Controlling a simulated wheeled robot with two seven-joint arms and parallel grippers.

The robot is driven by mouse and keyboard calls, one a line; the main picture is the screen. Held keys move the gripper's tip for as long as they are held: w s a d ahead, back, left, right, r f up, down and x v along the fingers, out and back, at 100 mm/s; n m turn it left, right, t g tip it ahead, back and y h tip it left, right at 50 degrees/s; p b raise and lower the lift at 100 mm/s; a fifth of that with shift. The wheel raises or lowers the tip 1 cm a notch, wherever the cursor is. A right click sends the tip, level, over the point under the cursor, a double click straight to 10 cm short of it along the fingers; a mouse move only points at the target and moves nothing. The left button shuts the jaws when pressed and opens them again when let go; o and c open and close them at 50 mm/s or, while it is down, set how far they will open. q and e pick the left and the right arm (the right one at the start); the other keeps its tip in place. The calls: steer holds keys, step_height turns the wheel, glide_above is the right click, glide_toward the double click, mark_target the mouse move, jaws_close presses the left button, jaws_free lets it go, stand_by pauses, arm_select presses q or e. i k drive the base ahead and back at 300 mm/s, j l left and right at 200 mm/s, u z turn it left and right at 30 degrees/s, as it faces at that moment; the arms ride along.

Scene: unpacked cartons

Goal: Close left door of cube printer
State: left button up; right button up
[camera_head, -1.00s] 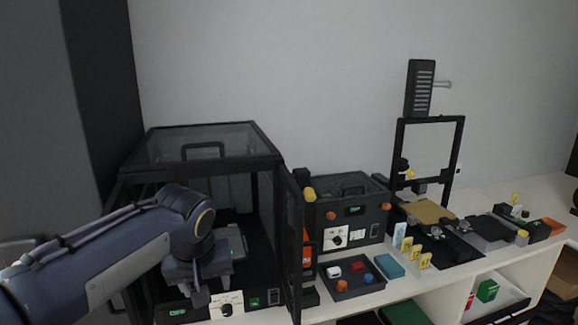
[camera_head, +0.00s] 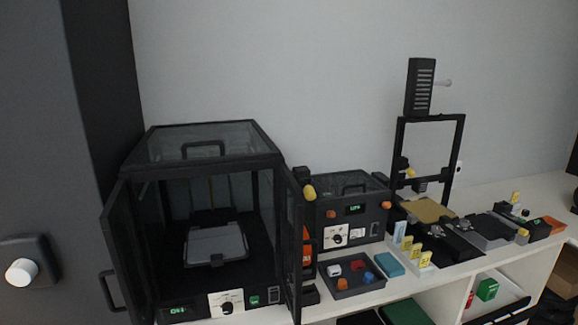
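The cube printer (camera_head: 205,143) is a black framed box with clear panels at the left end of the bench. Its left door (camera_head: 121,250) stands swung open toward me, with a dark handle on its outer side. Its right door (camera_head: 293,245) is also open, seen nearly edge-on. Inside, a grey print plate (camera_head: 216,244) lies on the bed. The front panel (camera_head: 226,302) has a lit green display and a white dial plate. Neither of my grippers shows in this view.
A smaller black machine (camera_head: 350,211) stands right of the printer, with a tray (camera_head: 352,276) of coloured knobs before it. An open-frame printer (camera_head: 430,165) stands farther right. A dark cabinet (camera_head: 50,150) with a white round knob (camera_head: 21,271) rises close on the left.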

mark_target(119, 196)
steer(key=i+j, duration=0.1)
steer(key=j, duration=0.4)
steer(key=i+j, duration=0.1)
steer(key=j, duration=0.45)
steer(key=i+j, duration=0.1)
steer(key=j, duration=0.4)
steer(key=k+j, duration=0.35)
steer(key=i+z, duration=0.05)
